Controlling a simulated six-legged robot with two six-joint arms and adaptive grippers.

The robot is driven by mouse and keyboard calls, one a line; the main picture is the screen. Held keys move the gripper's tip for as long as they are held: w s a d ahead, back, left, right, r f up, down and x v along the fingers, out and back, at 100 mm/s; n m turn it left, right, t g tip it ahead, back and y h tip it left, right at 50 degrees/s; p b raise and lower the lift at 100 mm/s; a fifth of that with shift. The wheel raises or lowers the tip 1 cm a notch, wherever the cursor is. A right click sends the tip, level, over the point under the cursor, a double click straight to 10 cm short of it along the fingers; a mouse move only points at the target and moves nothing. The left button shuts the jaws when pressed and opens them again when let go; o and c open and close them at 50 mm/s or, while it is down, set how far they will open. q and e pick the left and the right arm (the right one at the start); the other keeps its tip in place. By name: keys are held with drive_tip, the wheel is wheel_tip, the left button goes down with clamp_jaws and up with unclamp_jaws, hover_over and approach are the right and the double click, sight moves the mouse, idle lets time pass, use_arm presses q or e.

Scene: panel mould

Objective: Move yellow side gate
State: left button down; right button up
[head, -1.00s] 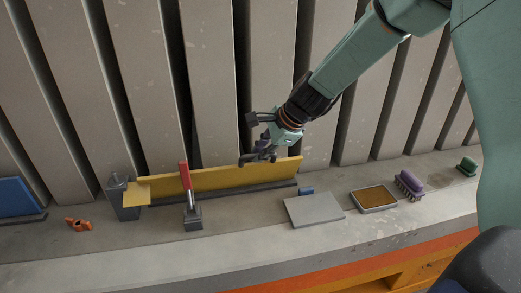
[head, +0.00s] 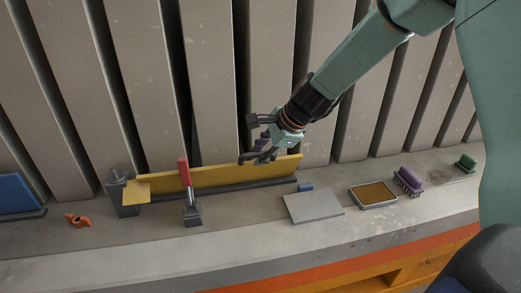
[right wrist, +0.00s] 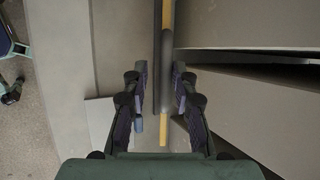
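The yellow side gate (head: 222,177) is a long upright plate on the ledge, with a flat yellow tab at its left end. My right gripper (head: 259,157) is at its top edge, towards its right end. In the right wrist view the gate's thin yellow edge (right wrist: 167,16) runs between the two fingers of the right gripper (right wrist: 164,85). The fingers are open, one on each side, with gaps to the gate. A grey blurred piece covers part of the edge there. A red-handled clamp (head: 186,179) stands in front of the gate. My left gripper is not in view.
A grey post (head: 122,193) stands at the gate's left end. Right of the gate lie a small blue block (head: 306,187), a grey plate (head: 314,206), a brown-filled tray (head: 373,194) and a purple brush (head: 408,181). Ribbed panels (head: 215,80) rise close behind.

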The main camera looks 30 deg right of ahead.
drive_tip(key=shift+o, duration=0.3)
drive_tip(key=shift+s+f, duration=0.3)
drive_tip(key=shift+s, duration=0.05)
drive_tip(key=shift+w+r, duration=0.1)
drive_tip(key=shift+r, duration=0.05)
drive_tip(key=v, duration=1.1)
drive_tip(key=shift+d+r, duration=0.2)
drive_tip(key=shift+r, duration=0.25)
drive_tip(key=shift+r, duration=0.1)
